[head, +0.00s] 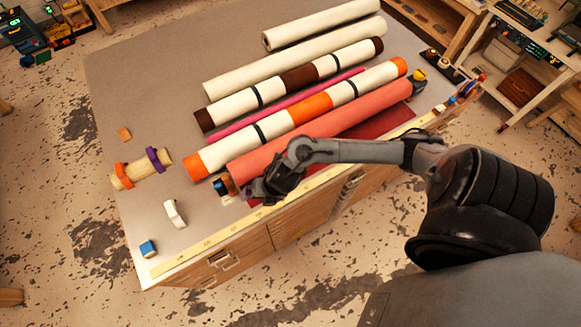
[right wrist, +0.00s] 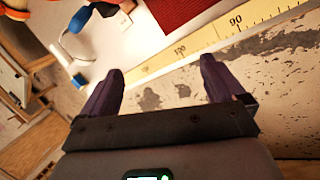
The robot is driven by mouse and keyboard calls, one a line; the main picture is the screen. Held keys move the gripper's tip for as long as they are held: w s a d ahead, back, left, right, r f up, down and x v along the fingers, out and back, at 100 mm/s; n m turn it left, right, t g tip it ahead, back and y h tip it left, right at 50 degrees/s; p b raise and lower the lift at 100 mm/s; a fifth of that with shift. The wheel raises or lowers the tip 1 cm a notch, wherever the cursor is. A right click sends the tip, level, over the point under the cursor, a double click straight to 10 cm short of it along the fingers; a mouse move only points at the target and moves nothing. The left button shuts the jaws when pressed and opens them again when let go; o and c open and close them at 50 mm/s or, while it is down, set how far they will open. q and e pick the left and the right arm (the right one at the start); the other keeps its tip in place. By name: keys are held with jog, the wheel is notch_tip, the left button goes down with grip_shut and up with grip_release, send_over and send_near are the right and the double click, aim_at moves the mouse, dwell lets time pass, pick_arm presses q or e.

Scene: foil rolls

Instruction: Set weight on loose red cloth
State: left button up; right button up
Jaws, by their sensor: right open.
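The loose red cloth (head: 385,125) lies flat at the front right of the table, partly hidden by a coral-red roll (head: 330,125) and my arm. A red fabric piece also shows at the top of the right wrist view (right wrist: 185,12). My right gripper (head: 262,190) is over the table's front edge near the roll's left end. In the right wrist view it is open (right wrist: 162,67), with nothing between its fingers. A small blue-and-white object (head: 222,188) sits just left of it. I cannot tell which small object is the weight. My left gripper is not in view.
A yellow measuring strip (head: 215,240) runs along the front edge. A white object (head: 174,214) and a blue block (head: 148,248) stand at the front left. Several rolls (head: 290,75) lie behind the red one. The table's left side is mostly clear.

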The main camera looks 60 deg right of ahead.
jog(key=s+a+r+m+t, duration=0.2)
jog(key=a+r+m, duration=0.2)
jog(key=a+m, duration=0.35)
jog(key=s+d+r+m+g, duration=0.1)
jog(key=s+d+r+m, duration=0.1)
jog(key=s+m, duration=0.3)
jog(key=s+d+r+m+g+h, duration=0.1)
jog(key=s+m, duration=0.4)
jog(key=m, duration=0.5)
jog(key=shift+d+r+g+h, duration=0.3)
jog(key=shift+d+r+g, duration=0.1)
jog(key=shift+d+r, duration=0.35)
jog(key=shift+s, duration=0.1)
notch_tip(320, 180, up, 4)
jog(key=p, duration=0.4)
